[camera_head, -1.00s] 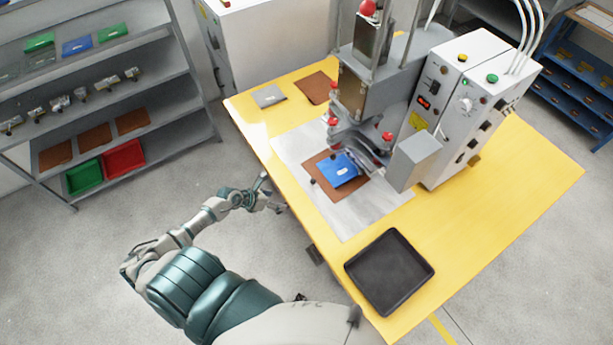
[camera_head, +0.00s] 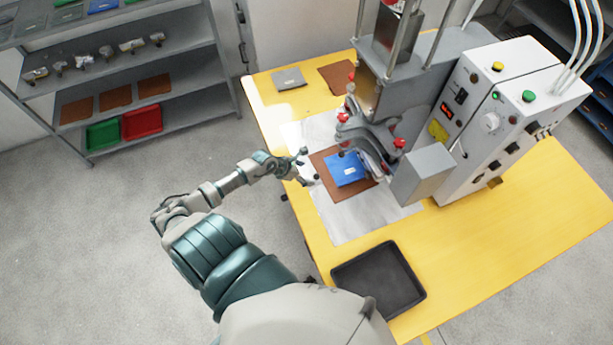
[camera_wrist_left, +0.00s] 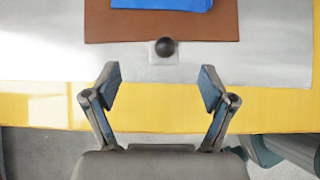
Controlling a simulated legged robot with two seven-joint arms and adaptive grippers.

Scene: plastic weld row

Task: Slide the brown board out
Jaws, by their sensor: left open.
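The brown board (camera_head: 328,182) lies flat on a pale grey sheet on the yellow table, partly under the welding press. A blue packet (camera_head: 346,168) lies on top of the board. In the left wrist view the brown board (camera_wrist_left: 118,27) shows at the top with the blue packet (camera_wrist_left: 206,20) on it. A small black knob on a light square base (camera_wrist_left: 165,48) is at the board's near edge. My left gripper (camera_head: 305,166) is open and empty just left of the board; its fingers (camera_wrist_left: 160,84) point toward the knob, apart from it. My right gripper is not in view.
The press (camera_head: 385,135) with red knobs and its control box (camera_head: 490,120) stand over and behind the board. A black tray (camera_head: 378,284) is at the table's near edge. Another brown board (camera_head: 337,77) and a grey piece (camera_head: 289,79) lie at the far left corner.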

